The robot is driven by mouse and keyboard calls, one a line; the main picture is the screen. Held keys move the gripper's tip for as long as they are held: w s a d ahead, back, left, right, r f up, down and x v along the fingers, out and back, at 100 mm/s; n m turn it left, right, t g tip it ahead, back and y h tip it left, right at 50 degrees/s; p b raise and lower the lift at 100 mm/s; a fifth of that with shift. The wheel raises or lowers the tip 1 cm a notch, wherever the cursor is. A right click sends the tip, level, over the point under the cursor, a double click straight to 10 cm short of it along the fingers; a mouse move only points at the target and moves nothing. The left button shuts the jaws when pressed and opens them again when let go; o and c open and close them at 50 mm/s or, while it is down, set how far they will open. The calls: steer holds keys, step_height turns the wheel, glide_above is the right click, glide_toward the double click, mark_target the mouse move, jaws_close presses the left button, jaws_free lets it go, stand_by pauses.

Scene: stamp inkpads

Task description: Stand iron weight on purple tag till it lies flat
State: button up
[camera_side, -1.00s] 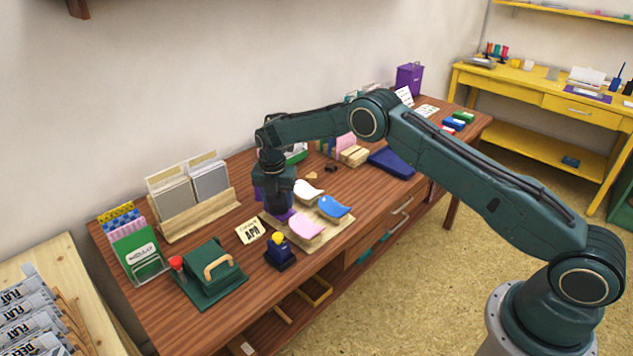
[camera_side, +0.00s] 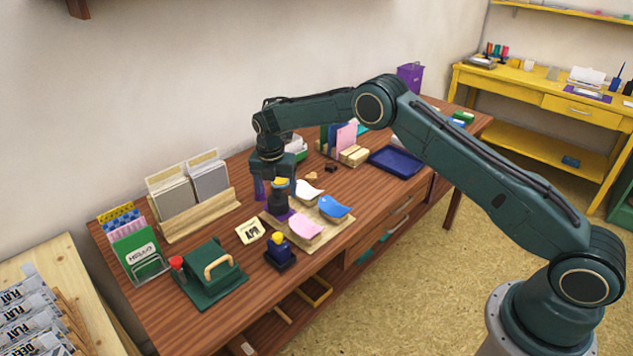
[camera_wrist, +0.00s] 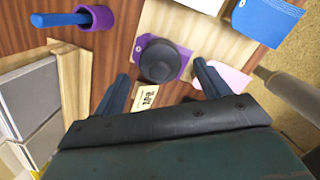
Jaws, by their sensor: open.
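The dark round iron weight (camera_wrist: 163,61) stands upright on the purple tag (camera_wrist: 139,49), on a pale wooden board (camera_wrist: 208,35). The tag's visible edges look flat around the weight; its middle is hidden. In the side view the weight (camera_side: 279,203) stands below my gripper (camera_side: 273,180), with a purple edge of the tag (camera_side: 284,216) showing. In the wrist view my gripper's fingers (camera_wrist: 161,68) are spread on either side of the weight, with no contact visible.
Curled white (camera_side: 306,190), blue (camera_side: 333,207) and pink (camera_side: 305,226) tags share the board. A purple cup (camera_wrist: 95,18) with a blue stick is nearby.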

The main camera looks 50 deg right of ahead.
step_height(320, 180, up, 8)
steer(key=shift+s+a, duration=0.25)
steer(key=shift+a, duration=0.15)
stand_by(0.5)
step_height(320, 180, up, 14)
steer(key=m+t, duration=0.1)
steer(key=m, duration=0.5)
glide_above(276, 201)
steer(key=s+d, duration=0.1)
steer(key=s, duration=0.7)
steer(key=s+d+r+m+t, duration=0.1)
steer(key=s+d+r+m, duration=0.1)
steer(key=s+r+m, duration=0.75)
steer(key=s+f+m+t, duration=0.1)
steer(key=s+m, duration=0.3)
steer(key=s, duration=1)
steer(key=s+f+m+t+y, duration=0.1)
steer(key=s+f+m, duration=0.2)
steer(key=s, duration=1.1)
steer(key=shift+s+a+m+t, duration=0.25)
steer(key=shift+m+t, duration=0.15)
steer(key=shift+m, duration=0.75)
